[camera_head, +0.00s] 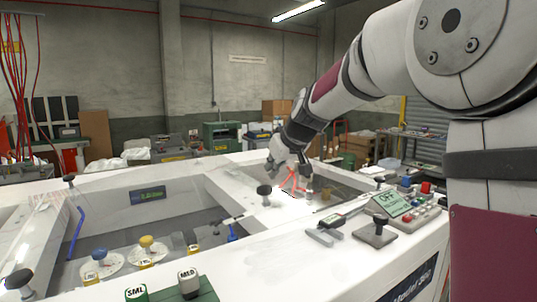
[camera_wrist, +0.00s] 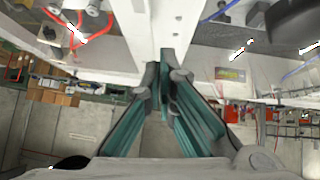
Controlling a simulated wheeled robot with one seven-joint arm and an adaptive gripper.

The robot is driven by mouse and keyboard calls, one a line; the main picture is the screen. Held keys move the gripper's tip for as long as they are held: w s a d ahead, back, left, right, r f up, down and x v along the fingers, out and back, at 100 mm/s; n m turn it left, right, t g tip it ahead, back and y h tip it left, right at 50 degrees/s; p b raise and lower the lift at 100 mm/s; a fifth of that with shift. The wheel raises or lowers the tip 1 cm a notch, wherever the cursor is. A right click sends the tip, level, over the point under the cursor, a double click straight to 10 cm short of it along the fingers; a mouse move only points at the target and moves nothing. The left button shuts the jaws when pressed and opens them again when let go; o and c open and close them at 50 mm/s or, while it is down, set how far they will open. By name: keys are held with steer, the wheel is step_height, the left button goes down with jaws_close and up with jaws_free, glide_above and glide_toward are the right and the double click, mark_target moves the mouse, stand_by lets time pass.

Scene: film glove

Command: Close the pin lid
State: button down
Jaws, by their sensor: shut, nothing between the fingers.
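A long white machine (camera_head: 265,250) with recessed bays fills the foreground of the head view. My gripper (camera_head: 287,166) is over the middle of the machine, above a white divider between two bays. In the wrist view its teal fingers (camera_wrist: 166,72) are together, with nothing between them, in front of a white bar (camera_wrist: 136,25).
Red tubing (camera_head: 291,181) lies close beside my gripper. A control box with a green screen (camera_head: 391,203) and a dark-handled tool (camera_head: 328,222) rest on the right side. Yellow (camera_head: 147,245) and blue (camera_head: 99,254) knobs sit in the left bay.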

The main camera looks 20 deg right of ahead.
mark_target(278, 188)
steer(key=shift+d+f, duration=0.1)
steer(key=shift+f, duration=0.85)
steer(key=f, duration=0.1)
steer(key=f+b, duration=0.1)
steer(key=f, duration=0.1)
steer(key=f+b, duration=0.1)
steer(key=f, duration=0.1)
steer(key=shift+w+d, duration=0.1)
steer(key=shift+d, duration=0.25)
steer(key=shift+r, duration=0.1)
